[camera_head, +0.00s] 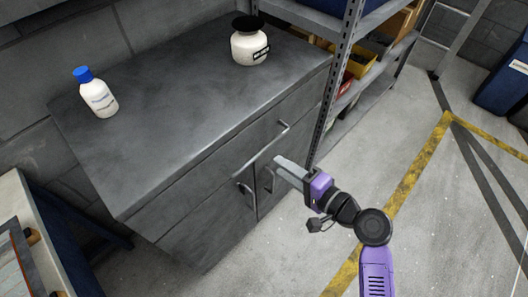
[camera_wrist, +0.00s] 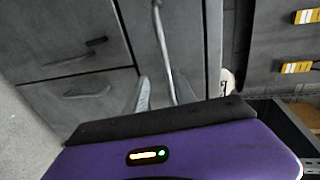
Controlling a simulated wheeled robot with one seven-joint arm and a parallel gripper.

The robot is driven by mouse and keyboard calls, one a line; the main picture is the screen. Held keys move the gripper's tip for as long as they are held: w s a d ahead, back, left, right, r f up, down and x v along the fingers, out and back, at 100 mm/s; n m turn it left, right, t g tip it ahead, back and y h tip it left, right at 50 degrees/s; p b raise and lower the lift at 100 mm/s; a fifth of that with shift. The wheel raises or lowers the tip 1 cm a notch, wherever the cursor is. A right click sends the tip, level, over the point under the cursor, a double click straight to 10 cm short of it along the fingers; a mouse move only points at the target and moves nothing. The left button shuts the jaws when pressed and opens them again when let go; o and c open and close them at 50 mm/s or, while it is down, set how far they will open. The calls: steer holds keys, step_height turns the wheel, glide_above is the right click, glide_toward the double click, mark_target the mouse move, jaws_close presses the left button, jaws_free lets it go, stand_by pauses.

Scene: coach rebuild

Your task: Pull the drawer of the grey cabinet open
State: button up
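The grey cabinet (camera_head: 190,90) stands against the wall, with a wide drawer (camera_head: 205,182) under its top. The drawer looks shut. Its bar handle (camera_head: 262,152) runs along the front, and it also shows in the wrist view (camera_wrist: 160,40) as a long upright bar. My gripper (camera_head: 279,162) is in front of the handle, its pale fingertips pointing at the cabinet. In the wrist view the gripper's fingers (camera_wrist: 161,80) are apart, with the bar lying between them in the picture. I cannot tell whether they touch it or reach around it.
Two doors with small handles (camera_head: 247,194) are below the drawer. A blue-capped white bottle (camera_head: 98,97) and a black-lidded white jar (camera_head: 249,45) stand on the cabinet top. A metal shelf rack (camera_head: 337,75) is close on the right. Open floor (camera_head: 360,180) lies in front, right.

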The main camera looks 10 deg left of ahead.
mark_target(261, 151)
steer(key=shift+r+x, duration=0.2)
steer(key=shift+x, duration=1.2)
steer(key=shift+r+x, duration=0.25)
steer(key=shift+x, duration=1.15)
steer(key=shift+r+x, duration=0.2)
steer(key=shift+x, duration=1.2)
steer(key=shift+a, duration=0.2)
jaws_close()
